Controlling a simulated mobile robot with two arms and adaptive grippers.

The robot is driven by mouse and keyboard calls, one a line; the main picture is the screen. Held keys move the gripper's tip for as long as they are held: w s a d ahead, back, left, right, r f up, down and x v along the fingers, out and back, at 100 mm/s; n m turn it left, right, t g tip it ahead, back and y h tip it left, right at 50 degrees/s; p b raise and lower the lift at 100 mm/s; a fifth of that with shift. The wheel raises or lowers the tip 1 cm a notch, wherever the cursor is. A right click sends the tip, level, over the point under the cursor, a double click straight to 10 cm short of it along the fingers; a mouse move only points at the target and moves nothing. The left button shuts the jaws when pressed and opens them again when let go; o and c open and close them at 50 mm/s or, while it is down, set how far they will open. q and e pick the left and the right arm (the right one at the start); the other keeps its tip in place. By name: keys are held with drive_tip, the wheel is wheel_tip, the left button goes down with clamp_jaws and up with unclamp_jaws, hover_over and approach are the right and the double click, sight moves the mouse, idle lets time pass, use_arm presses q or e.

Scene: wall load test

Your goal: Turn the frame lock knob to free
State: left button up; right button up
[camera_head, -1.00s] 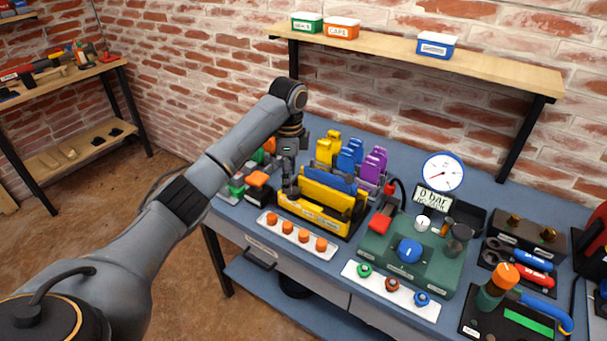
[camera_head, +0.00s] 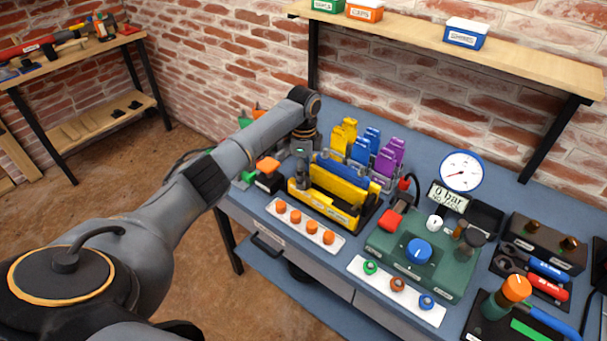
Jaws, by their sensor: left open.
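The yellow frame (camera_head: 325,208) stands on the blue bench with a blue bar (camera_head: 343,172) across its top. My left gripper (camera_head: 302,182) points down at the left end of this frame. Its fingertips are small here, and I cannot tell whether they touch anything. I cannot make out the frame lock knob or its setting; the gripper covers the frame's left end. A large blue knob (camera_head: 418,251) with a white pointer line sits on the green unit (camera_head: 430,271), well right of the gripper. My right gripper is not in view.
A white strip with several orange caps (camera_head: 312,226) lies in front of the frame. Yellow, blue and purple (camera_head: 389,158) blocks stand behind it. A black box with an orange top (camera_head: 268,172) is close on the left. A gauge (camera_head: 461,172) stands behind the green unit.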

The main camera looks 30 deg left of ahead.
use_arm(q)
drive_tip(key=shift+s+f, duration=0.1)
drive_tip(key=shift+f, duration=0.75)
drive_tip(key=shift+c, duration=0.7)
drive_tip(key=c, duration=1)
drive_tip(key=n+p, duration=0.3)
drive_tip(key=shift+d+r, duration=0.1)
drive_tip(key=shift+r, duration=0.15)
drive_tip(key=n+p, duration=0.3)
drive_tip(key=n, duration=0.1)
drive_tip(key=shift+n+p, duration=0.3)
drive_tip(key=shift+p, duration=0.05)
drive_tip(key=n+p, duration=0.3)
drive_tip(key=n, duration=0.2)
drive_tip(key=shift+f, duration=0.1)
drive_tip(key=n+p, duration=0.1)
drive_tip(key=n, duration=0.4)
drive_tip(key=shift+f+p, duration=0.1)
drive_tip(key=shift+p, duration=0.25)
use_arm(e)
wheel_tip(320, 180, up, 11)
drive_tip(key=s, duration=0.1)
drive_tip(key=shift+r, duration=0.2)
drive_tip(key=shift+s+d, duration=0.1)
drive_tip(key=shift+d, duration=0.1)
